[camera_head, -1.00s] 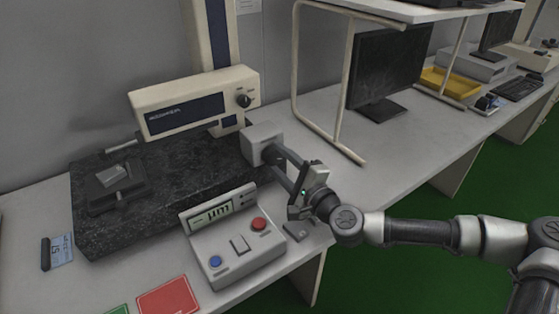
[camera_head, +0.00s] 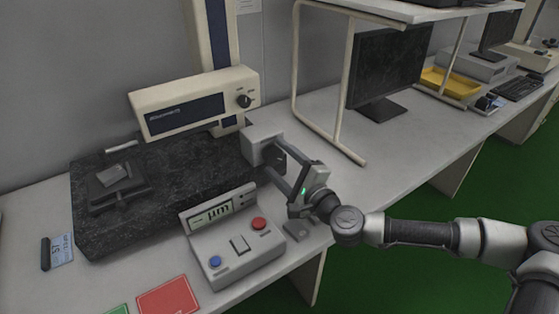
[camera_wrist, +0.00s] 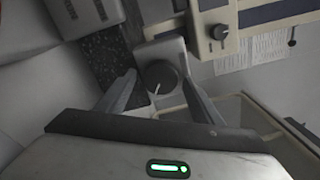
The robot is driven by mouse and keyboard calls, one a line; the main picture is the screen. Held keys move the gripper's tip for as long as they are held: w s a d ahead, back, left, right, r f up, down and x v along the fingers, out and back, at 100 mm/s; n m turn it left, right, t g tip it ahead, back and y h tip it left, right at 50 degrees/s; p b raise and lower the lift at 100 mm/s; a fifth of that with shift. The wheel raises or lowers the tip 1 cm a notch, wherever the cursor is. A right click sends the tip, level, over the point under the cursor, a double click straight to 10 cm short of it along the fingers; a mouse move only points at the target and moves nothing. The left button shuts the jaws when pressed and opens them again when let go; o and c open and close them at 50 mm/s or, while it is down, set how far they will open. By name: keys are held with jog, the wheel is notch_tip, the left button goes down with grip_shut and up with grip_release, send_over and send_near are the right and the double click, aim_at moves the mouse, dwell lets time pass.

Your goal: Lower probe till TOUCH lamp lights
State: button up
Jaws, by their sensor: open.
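The cream drive unit (camera_head: 190,104) sits on a column above a black granite base (camera_head: 190,170). A thin pale probe rod (camera_head: 121,148) sticks out low on its left, above a grey block (camera_head: 115,173) on a dark fixture. I cannot tell if they touch. A grey box (camera_head: 262,141) at the granite's right carries a dark round knob with a white line, clear in the wrist view (camera_wrist: 160,77). My gripper (camera_head: 276,163) is open, its fingers on either side of this knob; contact is unclear. I cannot make out a lit TOUCH lamp.
A control box (camera_head: 236,250) with a "µm" display, a red button (camera_head: 258,224) and a blue button (camera_head: 215,262) stands in front of the granite. A red card (camera_head: 168,298) lies near it. A cream frame (camera_head: 340,130) and monitor (camera_head: 385,70) stand to the right.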

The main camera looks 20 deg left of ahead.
jog(key=p+v, duration=0.5)
jog(key=v, duration=1.2)
jog(key=shift+d, duration=0.25)
jog(key=shift+s, duration=0.15)
